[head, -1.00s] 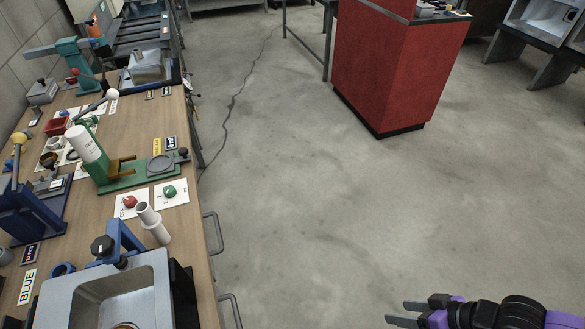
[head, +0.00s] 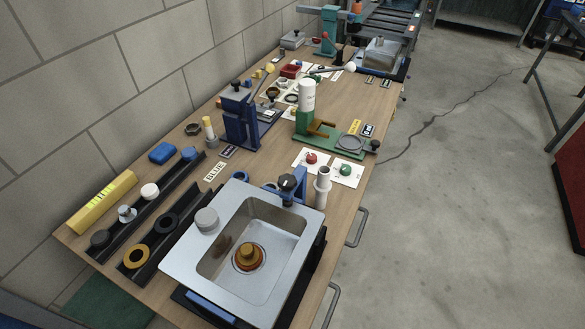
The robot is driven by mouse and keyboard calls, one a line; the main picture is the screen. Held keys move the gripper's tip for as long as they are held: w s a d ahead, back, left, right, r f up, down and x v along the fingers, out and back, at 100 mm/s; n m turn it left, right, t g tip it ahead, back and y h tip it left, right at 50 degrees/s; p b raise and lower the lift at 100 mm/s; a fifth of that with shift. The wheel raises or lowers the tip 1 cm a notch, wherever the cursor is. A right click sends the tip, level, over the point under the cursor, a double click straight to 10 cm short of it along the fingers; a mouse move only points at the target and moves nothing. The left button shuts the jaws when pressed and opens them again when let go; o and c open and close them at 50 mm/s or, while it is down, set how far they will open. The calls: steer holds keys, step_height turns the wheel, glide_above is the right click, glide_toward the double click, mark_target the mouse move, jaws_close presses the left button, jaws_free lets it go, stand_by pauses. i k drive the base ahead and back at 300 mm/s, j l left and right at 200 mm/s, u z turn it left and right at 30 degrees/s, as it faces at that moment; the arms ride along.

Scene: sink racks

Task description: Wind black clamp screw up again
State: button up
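The black clamp screw (head: 287,183) shows as a dark knob on top of a blue clamp (head: 301,186). The clamp sits at the back right rim of a steel sink (head: 190,262). The screw's lower end and thread are too small or hidden to make out. A brown and orange drain part (head: 249,256) stands in the sink basin. My gripper is out of the picture, so nothing shows it near the screw.
A white tube (head: 322,187) stands close beside the clamp on its right. A grey round cap (head: 206,219) sits on the sink's left rim. A blue press (head: 240,115) and a green stand (head: 333,140) are farther back. Open floor lies right of the bench (head: 338,240).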

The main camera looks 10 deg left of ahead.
mark_target(287, 182)
steer(key=i+j, duration=0.1)
steer(key=j, duration=1.3)
steer(key=z, duration=0.05)
